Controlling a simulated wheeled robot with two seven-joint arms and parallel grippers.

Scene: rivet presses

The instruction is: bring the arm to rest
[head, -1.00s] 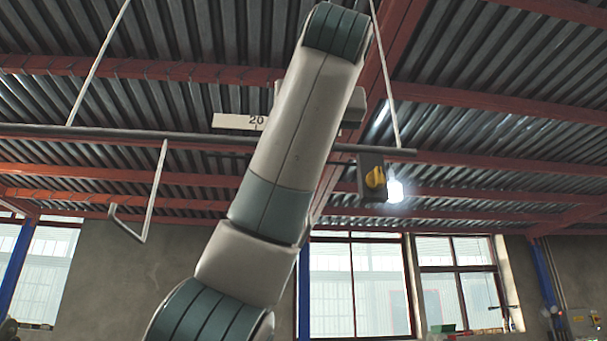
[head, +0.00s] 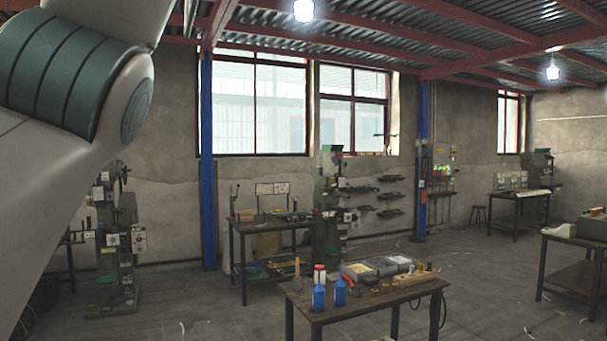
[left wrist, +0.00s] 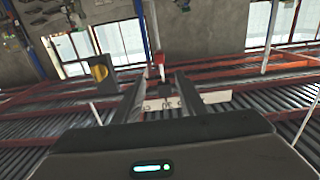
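My left arm fills the left side of the head view, raised, with its white and teal links close to the camera. Its gripper is outside that view. My right gripper is in neither view.
A box with a yellow knob (left wrist: 98,72) hangs near the left finger in the wrist view. In the head view a table (head: 360,312) holds blue bottles (head: 319,298) and grey bins (head: 385,265). Green presses (head: 328,190) stand by the wall.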

